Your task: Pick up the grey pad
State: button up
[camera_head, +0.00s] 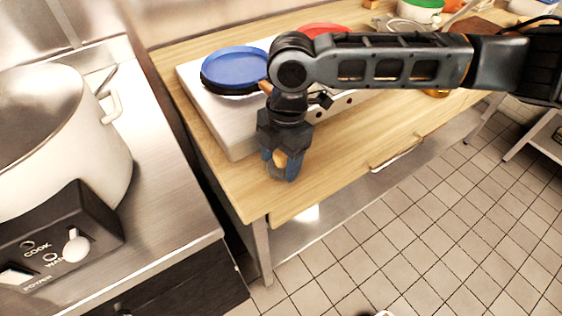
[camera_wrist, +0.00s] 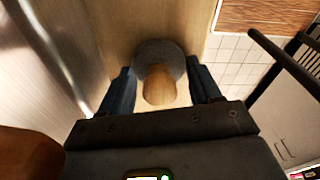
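The grey pad (camera_wrist: 160,49) is round, with a rounded wooden knob (camera_wrist: 158,86) on it, and lies near the front edge of the wooden worktop. My gripper (camera_wrist: 160,66) is over it, pointing down, with one blue finger on each side. The fingers are apart, and narrow gaps show between them and the knob, so the gripper looks open. Whether a fingertip touches the pad's rim cannot be told. In the head view, my gripper (camera_head: 280,167) hides most of the pad (camera_head: 276,176).
A pale hob (camera_head: 230,135) bearing a blue pan (camera_head: 235,65) and a red pan (camera_head: 312,29) stands behind my gripper. A large white pot (camera_head: 100,150) is on the steel counter at left. The worktop (camera_head: 350,140) right of the gripper is clear.

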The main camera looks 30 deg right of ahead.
aim_at(280, 153)
jog(key=c, duration=0.5)
notch_tip(280, 153, up, 10)
dwell(0.5)
jog(key=o, duration=0.4)
jog(key=shift+c, duration=1.4)
